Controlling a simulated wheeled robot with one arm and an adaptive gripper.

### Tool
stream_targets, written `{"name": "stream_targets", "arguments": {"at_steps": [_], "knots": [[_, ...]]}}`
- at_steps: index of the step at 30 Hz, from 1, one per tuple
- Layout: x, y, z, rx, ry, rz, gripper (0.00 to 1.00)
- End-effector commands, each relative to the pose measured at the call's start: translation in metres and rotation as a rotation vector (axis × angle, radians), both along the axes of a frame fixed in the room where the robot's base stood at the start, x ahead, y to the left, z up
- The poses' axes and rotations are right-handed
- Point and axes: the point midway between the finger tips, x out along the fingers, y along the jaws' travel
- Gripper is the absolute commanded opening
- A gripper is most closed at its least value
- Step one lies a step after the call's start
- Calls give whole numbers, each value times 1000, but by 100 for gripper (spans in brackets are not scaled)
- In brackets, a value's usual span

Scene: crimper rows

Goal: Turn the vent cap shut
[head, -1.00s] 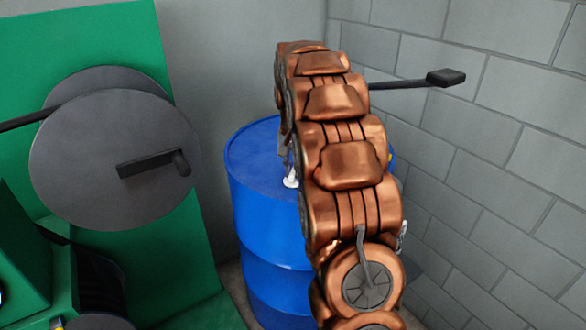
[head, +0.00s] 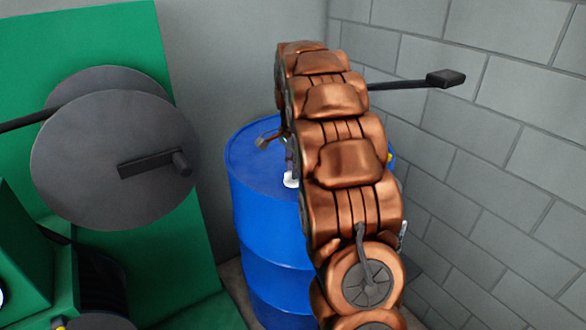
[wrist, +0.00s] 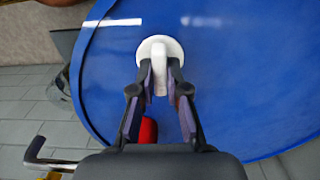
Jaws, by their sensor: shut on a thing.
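The vent cap (wrist: 172,47) is a white round disc with a raised tab on the blue drum's lid (wrist: 240,75). In the wrist view my gripper (wrist: 160,77) has its two dark fingers closed on both sides of the tab, which lies lengthwise between them. In the head view a small white bit of the cap (head: 290,181) shows at the left edge of my copper arm. The arm hides most of my gripper there. I cannot tell from the views whether the cap is fully shut.
A red thing (wrist: 148,130) shows below the fingers. The blue drum (head: 262,215) stands by the grey block wall (head: 520,120). A green machine with grey discs (head: 95,170) is at the left. A black lever (head: 445,78) sticks out right of my arm.

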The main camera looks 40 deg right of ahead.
Motion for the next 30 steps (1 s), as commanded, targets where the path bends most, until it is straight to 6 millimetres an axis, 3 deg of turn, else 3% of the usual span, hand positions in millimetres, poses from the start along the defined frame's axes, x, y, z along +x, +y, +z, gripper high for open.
{"name": "stream_targets", "arguments": {"at_steps": [18, 19, 24, 26, 30], "knots": [[0, -1, 1, -2, -3, -42, 0], [0, -1, 1, -2, -3, -42, 16], [0, 0, 1, -1, -2, -41, 34], [0, 0, 1, -1, -1, -41, 40], [0, 0, 0, -1, -1, -40, 40]]}}
